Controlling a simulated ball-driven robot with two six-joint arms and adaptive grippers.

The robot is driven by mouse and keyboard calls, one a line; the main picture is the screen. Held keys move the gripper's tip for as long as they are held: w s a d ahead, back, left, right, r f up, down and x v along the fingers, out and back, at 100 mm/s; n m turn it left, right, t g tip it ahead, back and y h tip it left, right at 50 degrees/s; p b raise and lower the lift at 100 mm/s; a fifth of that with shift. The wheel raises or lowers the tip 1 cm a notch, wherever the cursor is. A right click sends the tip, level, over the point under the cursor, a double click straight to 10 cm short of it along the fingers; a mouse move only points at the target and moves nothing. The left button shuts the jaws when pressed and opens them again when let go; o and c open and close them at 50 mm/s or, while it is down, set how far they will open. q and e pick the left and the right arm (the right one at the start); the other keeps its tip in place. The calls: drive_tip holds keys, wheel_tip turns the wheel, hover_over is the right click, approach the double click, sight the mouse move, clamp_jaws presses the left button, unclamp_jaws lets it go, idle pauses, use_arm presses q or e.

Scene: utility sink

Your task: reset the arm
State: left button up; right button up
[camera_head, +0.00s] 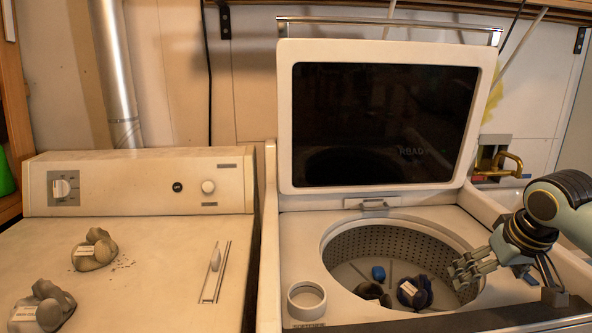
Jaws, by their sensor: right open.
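My right gripper (470,272) comes in from the right and is open, with its fingers pointing left over the right rim of the washer tub (385,240). Nothing shows between its fingers. The right arm bends down from the right edge of the picture. My left gripper is not in the picture.
The washer lid (383,120) stands open behind the tub. Inside the tub lie a blue item (378,273) and dark bundles (414,291). A white ring (306,299) sits at the front left. Grey bundles (94,250) rest on the machine at left. A brass tap (505,163) stands behind my arm.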

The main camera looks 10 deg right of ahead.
drive_tip(key=shift+n, duration=0.6)
drive_tip(key=s+a, duration=0.1)
drive_tip(key=s+a+f, duration=0.1)
drive_tip(key=a, duration=0.1)
drive_tip(key=s+a+f, duration=0.1)
drive_tip(key=shift+s+a+f, duration=0.25)
drive_tip(key=shift+s+a, duration=0.05)
drive_tip(key=shift+a, duration=0.1)
drive_tip(key=s+a+r+n+g, duration=0.1)
drive_tip(key=s+a, duration=0.5)
drive_tip(key=s, duration=0.4)
drive_tip(key=s+a+n, duration=0.1)
drive_tip(key=s+a, duration=0.5)
drive_tip(key=s, duration=0.4)
drive_tip(key=s+d+f+g+b, duration=0.2)
drive_tip(key=f+b, duration=0.5)
drive_tip(key=f, duration=2.6)
use_arm(q)
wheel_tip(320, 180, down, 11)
drive_tip(key=b, duration=0.4)
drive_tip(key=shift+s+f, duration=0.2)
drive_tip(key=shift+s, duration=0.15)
use_arm(e)
drive_tip(key=s+d+f, duration=0.2)
drive_tip(key=s+f, duration=1.6)
drive_tip(key=f, duration=0.1)
drive_tip(key=shift+s+f+m+g+y, duration=0.25)
drive_tip(key=shift+f+m+g+y, duration=0.05)
drive_tip(key=shift+m, duration=0.1)
